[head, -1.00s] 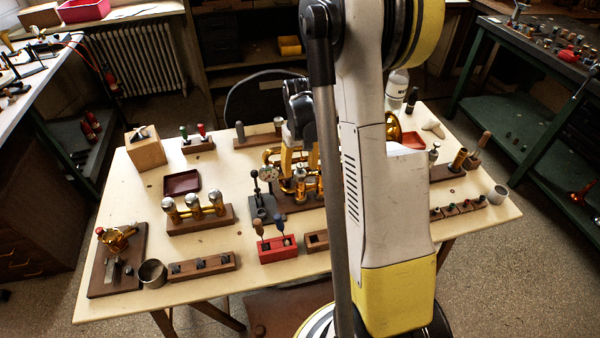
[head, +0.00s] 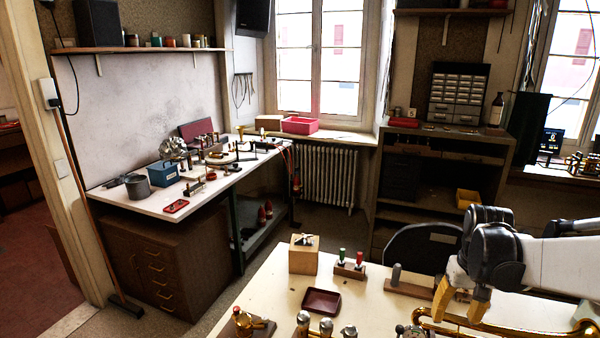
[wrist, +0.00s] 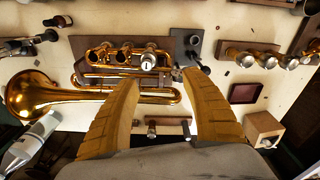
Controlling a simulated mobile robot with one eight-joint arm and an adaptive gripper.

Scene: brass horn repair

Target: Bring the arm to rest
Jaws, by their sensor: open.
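My gripper (head: 461,303) hangs over the right part of the pale bench in the head view, fingers pointing down. In the wrist view its two yellow fingers (wrist: 157,82) are spread wide with nothing between them. A brass horn (wrist: 40,97) lies below on a brown base (wrist: 83,47), its bell to the left, its valves beyond the fingertips. Part of the horn also shows at the lower right of the head view (head: 500,327). My arm reaches in from the right edge in the head view. Any contact between fingers and horn cannot be made out.
The pale bench (head: 265,290) carries a wooden block (head: 304,260), a dark red tray (head: 321,301) and a rack with red and green handles (head: 350,268). A dark chair (head: 420,249) stands behind it. A white-topped side bench (head: 140,200) stands left, with open floor between.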

